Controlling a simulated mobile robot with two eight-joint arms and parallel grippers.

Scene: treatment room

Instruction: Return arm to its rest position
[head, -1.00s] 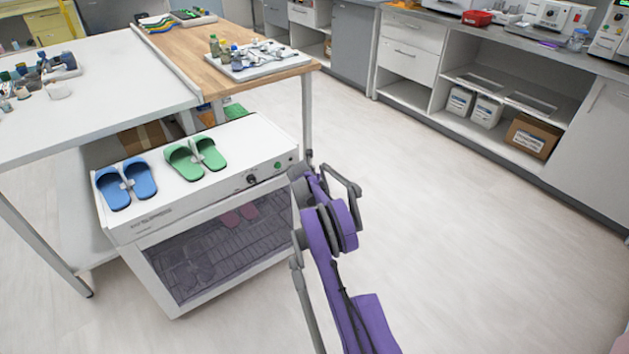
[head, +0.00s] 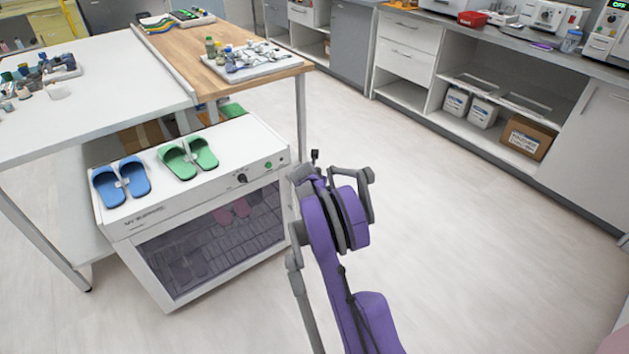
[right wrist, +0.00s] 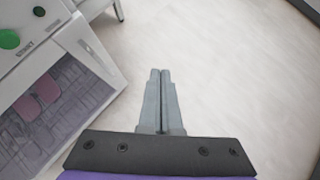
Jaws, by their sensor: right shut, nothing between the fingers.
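My right arm (head: 340,220), purple with grey links, reaches in from the bottom of the head view beside the white cabinet (head: 130,222). Its fingers are hidden in that view. In the right wrist view my right gripper (right wrist: 161,72) is shut and empty, its two grey fingers together above the pale floor. The cabinet, with its green button (right wrist: 9,39), is to the left of the fingers and apart from them. My left gripper is in neither view.
Blue slippers (head: 106,187) and green slippers (head: 177,161) lie on the cabinet top. Pink slippers (head: 241,207) show behind its glass front. A wood-topped table (head: 180,62) stands behind it. Floor (head: 450,220) to the right is clear up to the counters (head: 608,130).

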